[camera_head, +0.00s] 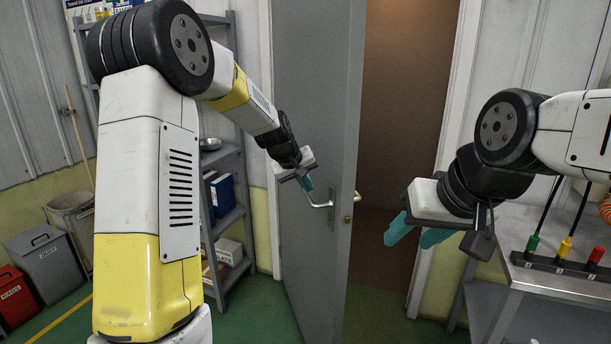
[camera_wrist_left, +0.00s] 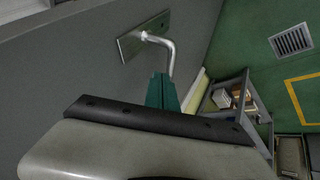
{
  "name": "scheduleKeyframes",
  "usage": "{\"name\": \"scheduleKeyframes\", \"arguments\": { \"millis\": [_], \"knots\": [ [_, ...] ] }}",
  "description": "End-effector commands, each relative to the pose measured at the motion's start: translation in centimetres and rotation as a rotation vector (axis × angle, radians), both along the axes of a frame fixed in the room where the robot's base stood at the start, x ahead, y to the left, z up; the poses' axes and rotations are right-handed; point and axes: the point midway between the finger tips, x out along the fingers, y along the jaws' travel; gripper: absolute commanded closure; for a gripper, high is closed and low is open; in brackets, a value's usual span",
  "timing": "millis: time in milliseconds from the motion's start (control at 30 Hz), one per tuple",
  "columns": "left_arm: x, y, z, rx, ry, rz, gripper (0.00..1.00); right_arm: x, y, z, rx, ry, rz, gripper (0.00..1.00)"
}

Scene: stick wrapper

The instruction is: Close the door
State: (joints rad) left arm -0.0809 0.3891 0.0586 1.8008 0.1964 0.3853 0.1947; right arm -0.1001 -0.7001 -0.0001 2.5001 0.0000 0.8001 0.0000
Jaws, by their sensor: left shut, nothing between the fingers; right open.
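The grey door (camera_head: 318,110) stands ajar in the head view, with a dark brown gap between its edge and the right frame. Its metal lever handle (camera_head: 318,204) sits on a plate near the door's free edge. My left gripper (camera_head: 306,184) is shut and empty at the handle's left end. In the left wrist view, the handle (camera_wrist_left: 168,50) is just beyond the teal fingertips (camera_wrist_left: 161,80); I cannot tell whether they touch. My right gripper (camera_head: 412,234) is open and empty, in front of the right door frame.
A shelf with blue binders (camera_head: 222,194) stands left of the door. Bins (camera_head: 40,262) stand at the far left. A metal table (camera_head: 560,277) with coloured connectors is at the right. Green floor (camera_head: 262,310) is clear before the door.

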Motion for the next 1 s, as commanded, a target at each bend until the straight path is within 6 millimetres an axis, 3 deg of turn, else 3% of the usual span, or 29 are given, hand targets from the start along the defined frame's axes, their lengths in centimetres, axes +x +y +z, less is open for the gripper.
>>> {"name": "scheduleKeyframes", "arguments": {
  "millis": [67, 300, 833, 1000],
  "knots": [
    [0.8, -0.5, -1.5, 0.000, 0.003, -0.001, 1.00, 0.0, 0.0, 0.0, 0.000, 0.000, 0.000, 0.53],
    [2.0, -3.5, -1.1, 0.001, -0.002, -0.002, 1.00, 0.0, 0.0, 0.0, 0.000, 0.000, 0.000, 0.53],
    [2.3, -4.3, -1.1, 0.000, -0.001, 0.000, 1.00, 0.0, 0.0, 0.0, 0.000, 0.000, 0.000, 0.53],
    [2.5, -5.3, -1.1, 0.001, -0.002, 0.009, 1.00, 0.0, 0.0, 0.0, 0.000, 0.000, 0.000, 0.53]
  ]
}}
